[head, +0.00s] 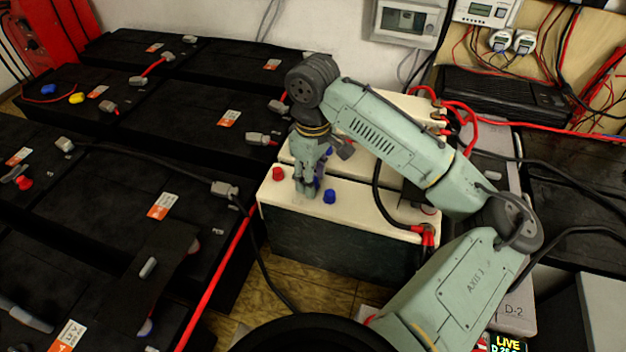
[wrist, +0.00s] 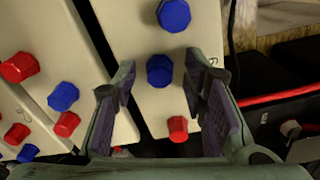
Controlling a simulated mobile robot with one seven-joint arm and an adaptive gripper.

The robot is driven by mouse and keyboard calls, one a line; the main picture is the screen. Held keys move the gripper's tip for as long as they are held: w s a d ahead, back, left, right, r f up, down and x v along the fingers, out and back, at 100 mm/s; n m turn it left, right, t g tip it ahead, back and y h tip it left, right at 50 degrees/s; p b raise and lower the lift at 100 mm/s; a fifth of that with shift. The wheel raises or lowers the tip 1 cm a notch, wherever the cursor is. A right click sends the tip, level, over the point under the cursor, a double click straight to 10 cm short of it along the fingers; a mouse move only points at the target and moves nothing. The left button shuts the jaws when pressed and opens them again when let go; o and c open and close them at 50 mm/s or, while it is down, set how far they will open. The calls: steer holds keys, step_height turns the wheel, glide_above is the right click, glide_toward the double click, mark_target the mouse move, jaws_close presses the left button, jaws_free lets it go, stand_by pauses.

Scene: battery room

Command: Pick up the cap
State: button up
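My gripper (head: 307,190) points down over the front cream-topped battery (head: 350,203), its fingers close to the top. In the wrist view my gripper (wrist: 164,105) is open, with a blue cap (wrist: 159,70) between the lines of its two fingers and touching neither that I can see. A second blue cap (wrist: 174,14) lies beyond the fingertips, and a red cap (wrist: 178,128) sits nearer the palm. In the head view a red cap (head: 278,174) is left of the fingers and a blue cap (head: 329,196) right of them. The fingers partly hide the middle blue cap.
The wrist view shows several other red and blue caps at left, such as a blue one (wrist: 63,96). Black batteries (head: 110,210) with cables fill the left side.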

steer(key=c, duration=0.6)
steer(key=shift+r, duration=0.15)
